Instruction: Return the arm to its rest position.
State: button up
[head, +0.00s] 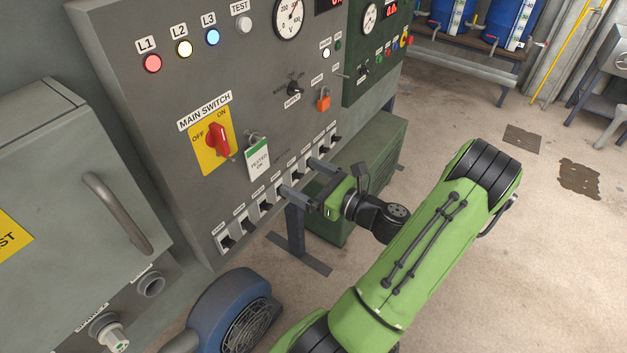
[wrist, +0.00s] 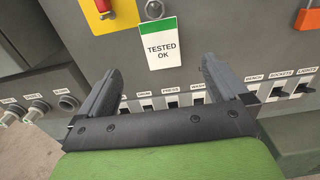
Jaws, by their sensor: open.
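My green arm (head: 425,240) reaches in from the bottom of the head view toward the grey control panel (head: 130,80). My gripper (head: 297,177) is open, its two dark fingers pointing at the lower part of the panel, at the row of breaker switches (head: 246,217). In the wrist view the gripper (wrist: 172,85) has its fingers spread wide with nothing between them, only the panel face and several switches (wrist: 172,103) behind. Whether a fingertip touches the panel cannot be told. The fingers hide some of the switches.
The red main switch (head: 217,140), a "TESTED OK" tag (head: 258,160) and an orange padlock (head: 323,99) are on the panel. A green cabinet (head: 365,165) stands beyond the gripper, and a blue motor (head: 225,310) below. Open floor (head: 540,250) lies to the right.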

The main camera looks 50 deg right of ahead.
jog(key=shift+s, duration=1.2)
jog(key=w+a+f+n+g+y, duration=0.1)
jog(key=w+a+n+g+y, duration=0.25)
jog(key=a+n, duration=0.3)
jog(key=w+a+n+g+y, duration=0.2)
jog(key=a+n+g+y, duration=0.15)
jog(key=a+n, duration=0.3)
jog(key=s+a+r+n+g+h, duration=0.1)
jog(key=s+a+n+g+h, duration=0.2)
jog(key=a+n+g, duration=0.6)
jog(key=s+a+r+n+t+h, duration=0.3)
jog(key=s+r+n, duration=0.6)
jog(key=n, duration=0.4)
jog(key=shift+a+r+n+t+h, duration=0.3)
jog(key=shift+a+n+h, duration=0.1)
jog(key=shift+a+h, duration=0.35)
